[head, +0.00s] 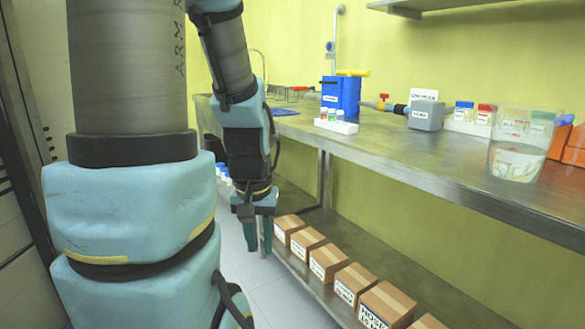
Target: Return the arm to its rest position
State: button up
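My arm hangs down in front of the bench, with teal covers and dark grey links. My gripper (259,243) is at its lower end, pointing down, left of the bench's lower shelf and above the pale floor. Its two teal fingers show apart with a gap between them, and I see nothing held there. The fingers are small in this view.
A steel bench (400,150) runs along the yellow wall, with a blue container (341,95), a small bottle rack (336,126) and a clear beaker (517,150) on it. Cardboard boxes (328,262) line the lower shelf. Pale floor (285,290) is open below the gripper.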

notch_tip(320, 180, up, 16)
jog(key=p, duration=1.3)
jog(key=shift+f, duration=0.1)
jog(key=shift+c, duration=0.2)
